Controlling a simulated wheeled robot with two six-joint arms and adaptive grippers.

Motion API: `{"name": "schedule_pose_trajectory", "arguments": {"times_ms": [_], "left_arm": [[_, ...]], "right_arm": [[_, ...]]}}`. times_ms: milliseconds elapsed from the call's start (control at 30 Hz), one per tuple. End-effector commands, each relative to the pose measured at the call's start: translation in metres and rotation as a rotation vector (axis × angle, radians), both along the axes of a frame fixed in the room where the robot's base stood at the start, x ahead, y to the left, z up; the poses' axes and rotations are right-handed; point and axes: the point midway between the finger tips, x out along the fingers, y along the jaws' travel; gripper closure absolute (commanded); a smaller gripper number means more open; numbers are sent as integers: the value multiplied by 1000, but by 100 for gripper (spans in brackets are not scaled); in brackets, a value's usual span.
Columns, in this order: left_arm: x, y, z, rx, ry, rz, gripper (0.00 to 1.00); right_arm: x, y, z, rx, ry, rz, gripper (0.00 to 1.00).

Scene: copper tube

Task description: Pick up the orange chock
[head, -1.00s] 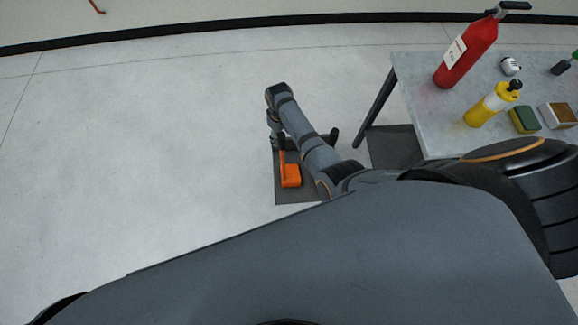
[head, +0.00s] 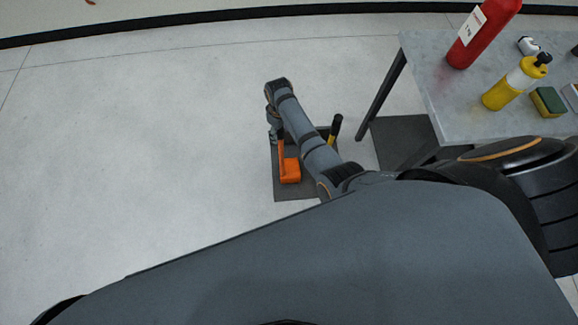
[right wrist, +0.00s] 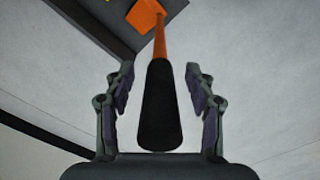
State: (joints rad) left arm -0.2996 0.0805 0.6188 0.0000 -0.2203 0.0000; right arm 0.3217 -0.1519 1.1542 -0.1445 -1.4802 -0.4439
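My right gripper (head: 277,134) is at the upper part of this handle, partly hidden by my arm in the head view. In the right wrist view the gripper (right wrist: 160,70) is open, with a finger on each side of the black grip and a visible gap on both sides. The chock's orange body (right wrist: 145,14) is at the top of that view. My left gripper is not in view.
A yellow and black handle (head: 335,128) stands on the mat right of my forearm. A grey table (head: 432,75) at the right bears a red extinguisher (head: 482,35), a yellow bottle (head: 510,84) and a sponge (head: 547,102). The floor at left is clear.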

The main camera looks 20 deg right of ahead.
Motion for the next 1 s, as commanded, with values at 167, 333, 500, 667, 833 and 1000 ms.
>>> {"name": "schedule_pose_trajectory", "arguments": {"times_ms": [167,333,500,667,833,1000], "left_arm": [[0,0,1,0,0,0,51],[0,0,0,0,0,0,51],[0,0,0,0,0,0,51],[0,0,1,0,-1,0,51],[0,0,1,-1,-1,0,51],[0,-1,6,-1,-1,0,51]], "right_arm": [[0,0,0,0,0,0,68],[0,0,0,0,0,0,91],[0,0,0,1,0,0,100],[3,0,4,0,-8,-1,100],[3,0,3,0,-8,-1,100],[3,0,7,1,-8,-1,100]]}}
